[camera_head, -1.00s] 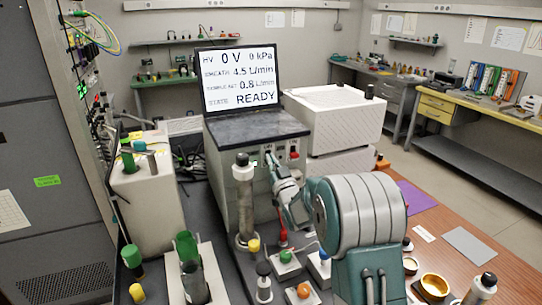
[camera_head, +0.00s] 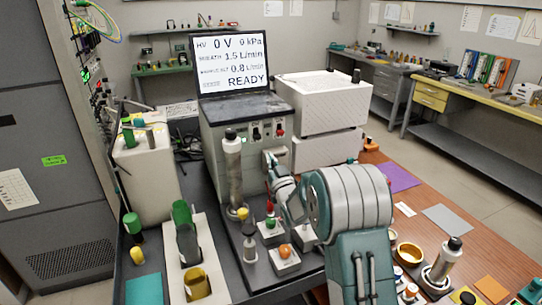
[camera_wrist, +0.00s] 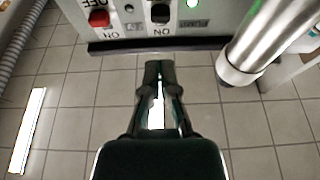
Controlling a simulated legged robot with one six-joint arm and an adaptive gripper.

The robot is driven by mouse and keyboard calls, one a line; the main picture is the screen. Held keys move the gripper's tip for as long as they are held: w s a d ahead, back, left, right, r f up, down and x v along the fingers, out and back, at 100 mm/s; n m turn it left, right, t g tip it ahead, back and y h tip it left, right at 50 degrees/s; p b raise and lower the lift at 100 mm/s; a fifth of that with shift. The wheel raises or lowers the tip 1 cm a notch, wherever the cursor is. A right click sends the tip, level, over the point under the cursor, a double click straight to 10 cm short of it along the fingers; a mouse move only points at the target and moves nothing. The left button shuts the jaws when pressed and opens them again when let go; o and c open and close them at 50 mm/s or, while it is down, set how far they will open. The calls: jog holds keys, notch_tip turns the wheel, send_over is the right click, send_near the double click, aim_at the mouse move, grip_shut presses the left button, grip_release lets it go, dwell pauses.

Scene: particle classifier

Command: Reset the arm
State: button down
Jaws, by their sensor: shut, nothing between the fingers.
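My gripper (camera_head: 271,161) is at the front of the grey instrument box (camera_head: 216,135), partly hidden by my arm in the head view. In the wrist view, my gripper (camera_wrist: 157,68) points at the lower edge of the panel (camera_wrist: 130,20), its fingertips together with nothing between them. A red switch (camera_wrist: 99,18) and a black switch (camera_wrist: 160,12) are just above the fingertips. I cannot tell if the fingers touch the panel. My arm is bent and raised over the bench.
A metal cylinder (camera_head: 232,160) stands left of my gripper; it also shows in the wrist view (camera_wrist: 268,42). Small knobbed blocks (camera_head: 284,262) and a white holder (camera_head: 207,255) with green and yellow tubes stand in front. A screen (camera_head: 232,62) on the box reads READY.

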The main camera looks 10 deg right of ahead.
jog(key=s+d+r+m+g+h, duration=0.1)
jog(key=s+r+g+h, duration=0.2)
jog(key=s, duration=0.4)
jog(key=s+r+m+g+h, duration=0.1)
jog(key=s+r+g, duration=0.35)
jog(key=s, duration=0.25)
jog(key=s+f+g, duration=0.2)
jog(key=s+g, duration=0.2)
jog(key=s, duration=1.2)
jog(key=s+f+g, duration=0.3)
jog(key=s+g, duration=0.1)
jog(key=s, duration=1.2)
jog(key=shift+a, duration=0.3)
dwell(0.9)
